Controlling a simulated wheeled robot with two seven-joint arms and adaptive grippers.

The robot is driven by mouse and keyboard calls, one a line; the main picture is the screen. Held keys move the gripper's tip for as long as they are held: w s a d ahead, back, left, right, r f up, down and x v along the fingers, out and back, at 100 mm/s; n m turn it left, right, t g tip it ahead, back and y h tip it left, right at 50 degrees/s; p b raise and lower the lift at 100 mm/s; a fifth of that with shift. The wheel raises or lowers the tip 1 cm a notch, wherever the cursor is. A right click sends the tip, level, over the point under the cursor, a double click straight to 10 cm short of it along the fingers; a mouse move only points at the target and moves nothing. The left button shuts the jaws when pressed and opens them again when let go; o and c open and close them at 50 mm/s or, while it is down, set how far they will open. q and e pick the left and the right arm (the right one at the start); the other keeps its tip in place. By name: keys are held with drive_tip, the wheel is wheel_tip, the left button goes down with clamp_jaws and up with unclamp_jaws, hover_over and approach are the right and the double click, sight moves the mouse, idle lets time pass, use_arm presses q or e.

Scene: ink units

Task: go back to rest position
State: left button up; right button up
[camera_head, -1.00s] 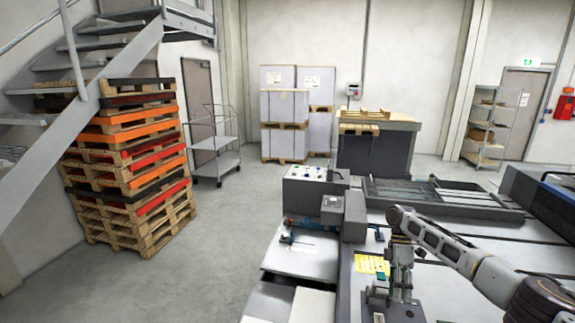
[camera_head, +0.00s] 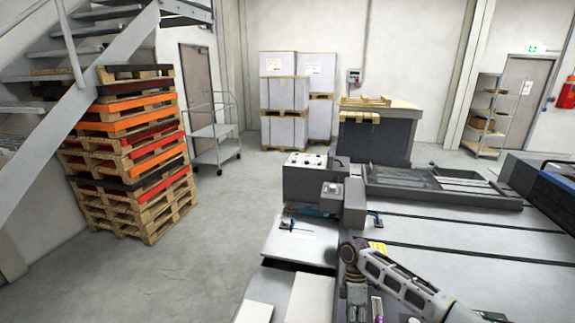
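My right arm comes in from the lower right over the grey machine (camera_head: 470,262). It bends at a joint near the machine's left part and runs down to the bottom edge of the picture. The fingers of my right gripper do not show; that end of the arm is cut off by the bottom edge. My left arm and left gripper are not in view. I see nothing held.
A control box (camera_head: 308,180) stands on the machine's left side, with a light plate (camera_head: 300,240) before it. Stacked pallets (camera_head: 130,160) stand at left under metal stairs (camera_head: 90,75). A trolley (camera_head: 215,145) stands behind. The floor (camera_head: 170,265) between pallets and machine is clear.

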drive_tip(key=s+a+f+m+t+y, duration=0.3)
drive_tip(key=s+a+m+t, duration=0.2)
drive_tip(key=s+a, duration=0.8)
drive_tip(key=s+d+r+m+t+h, duration=0.1)
drive_tip(key=s+d+r+m+t, duration=0.15)
drive_tip(key=d+m, duration=0.35)
drive_tip(key=s+d+r+m+t+h, duration=0.2)
drive_tip(key=s+d+r+m, duration=0.15)
drive_tip(key=d, duration=0.55)
drive_tip(key=s+f+g, duration=0.1)
drive_tip(key=s+f, duration=0.2)
drive_tip(key=f, duration=3)
drive_tip(key=s+d+f, duration=0.2)
drive_tip(key=s+f, duration=0.8)
drive_tip(key=s, duration=0.1)
drive_tip(key=s+d+f+g, duration=0.1)
drive_tip(key=s+d+f, duration=0.1)
drive_tip(key=s+f, duration=0.8)
drive_tip(key=shift+s, duration=0.6)
